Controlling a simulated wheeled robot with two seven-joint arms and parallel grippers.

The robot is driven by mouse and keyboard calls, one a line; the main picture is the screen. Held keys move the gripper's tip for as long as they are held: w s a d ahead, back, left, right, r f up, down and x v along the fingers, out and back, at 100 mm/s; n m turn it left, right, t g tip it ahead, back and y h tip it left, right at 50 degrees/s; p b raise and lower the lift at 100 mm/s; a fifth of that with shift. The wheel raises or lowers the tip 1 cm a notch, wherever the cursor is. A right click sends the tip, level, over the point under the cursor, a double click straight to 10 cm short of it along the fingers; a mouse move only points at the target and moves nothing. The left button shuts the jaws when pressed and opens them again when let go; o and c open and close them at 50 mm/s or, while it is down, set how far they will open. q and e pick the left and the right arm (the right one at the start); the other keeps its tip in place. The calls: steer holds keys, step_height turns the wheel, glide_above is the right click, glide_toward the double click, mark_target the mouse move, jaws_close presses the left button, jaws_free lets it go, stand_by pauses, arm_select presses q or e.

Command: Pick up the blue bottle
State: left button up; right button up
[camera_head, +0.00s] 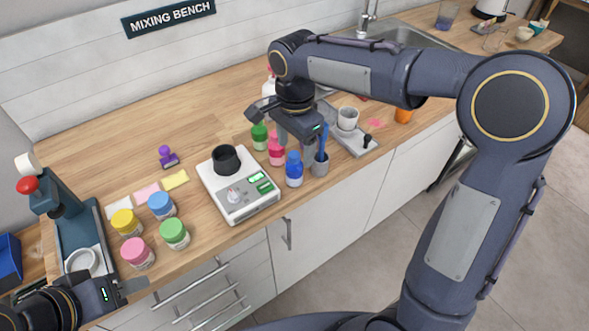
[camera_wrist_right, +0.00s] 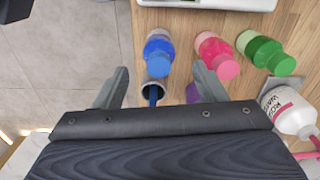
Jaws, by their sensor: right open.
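The blue bottle (camera_head: 294,172) stands upright near the counter's front edge, to the right of the white scale. In the right wrist view the blue bottle (camera_wrist_right: 159,50) is ahead of the fingertips, roughly centred between them and not gripped. My right gripper (camera_head: 297,146) is open and empty, above and behind the bottle in the head view; its two fingers also show in the right wrist view (camera_wrist_right: 160,82). My left gripper (camera_head: 128,289) is at the lower left, by the counter's front edge; its jaw opening is unclear.
A pink bottle (camera_head: 276,150) and a green bottle (camera_head: 259,136) stand close behind the blue one. A grey cup (camera_head: 320,167) holding a blue tool is just right of it. The scale (camera_head: 244,203) carries a black cup. Several paint jars (camera_head: 174,233) stand at left.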

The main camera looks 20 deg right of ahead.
mark_target(294, 154)
steer(key=f, duration=0.4)
steer(key=shift+s+a+f, duration=0.1)
steer(key=shift+a+f, duration=0.1)
steer(key=shift+f, duration=0.1)
steer(key=c, duration=1.1)
steer(key=shift+r, duration=0.1)
